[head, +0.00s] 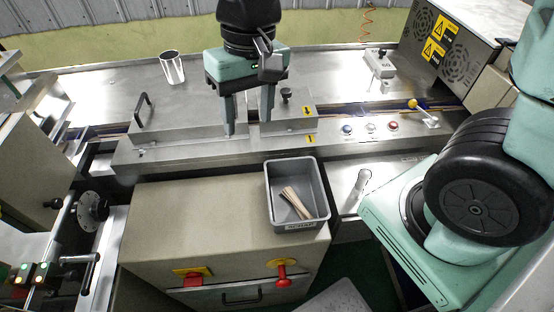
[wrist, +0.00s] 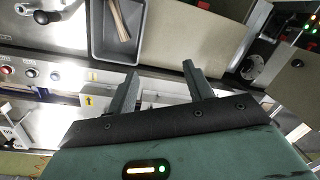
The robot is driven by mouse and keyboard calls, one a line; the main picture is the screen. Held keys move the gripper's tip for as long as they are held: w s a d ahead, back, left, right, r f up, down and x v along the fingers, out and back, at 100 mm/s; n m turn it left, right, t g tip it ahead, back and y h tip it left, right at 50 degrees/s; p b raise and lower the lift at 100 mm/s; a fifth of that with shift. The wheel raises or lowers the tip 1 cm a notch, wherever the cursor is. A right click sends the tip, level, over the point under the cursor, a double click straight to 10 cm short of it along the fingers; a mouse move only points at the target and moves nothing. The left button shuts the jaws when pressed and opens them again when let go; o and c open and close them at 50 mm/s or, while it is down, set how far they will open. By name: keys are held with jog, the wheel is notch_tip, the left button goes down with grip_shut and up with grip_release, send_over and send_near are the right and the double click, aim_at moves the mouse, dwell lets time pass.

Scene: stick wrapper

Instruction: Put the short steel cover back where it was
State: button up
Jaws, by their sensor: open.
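A short steel cover (head: 297,117) with a black knob and a yellow label lies along the conveyor channel, right of a longer steel cover (head: 180,126) with a black handle. I cannot tell whether the short cover is fully seated. My gripper (head: 248,126) points down, its two fingers apart with nothing seen between them. In the head view the fingers overlap the right end of the long cover and the left part of the short one. In the wrist view my gripper (wrist: 160,80) also shows empty, and its body hides much of the covers.
A grey bin (head: 270,190) with wooden sticks stands in front. A steel cup (head: 172,68) and a small lettered steel block (head: 380,70) with a black knob stand on the rear deck. Right of the short cover are an open channel, buttons (head: 370,126) and a yellow-knobbed lever (head: 413,104).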

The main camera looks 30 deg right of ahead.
jog(key=s+a+f+n, duration=0.1)
jog(key=s+n, duration=0.5)
jog(key=s, duration=0.5)
jog(key=shift+n+t+h, duration=0.3)
jog(key=shift+n, duration=0.1)
notch_tip(320, 180, down, 3)
jog(key=b, duration=0.3)
jog(key=shift+f, duration=0.15)
jog(key=shift+a, duration=0.1)
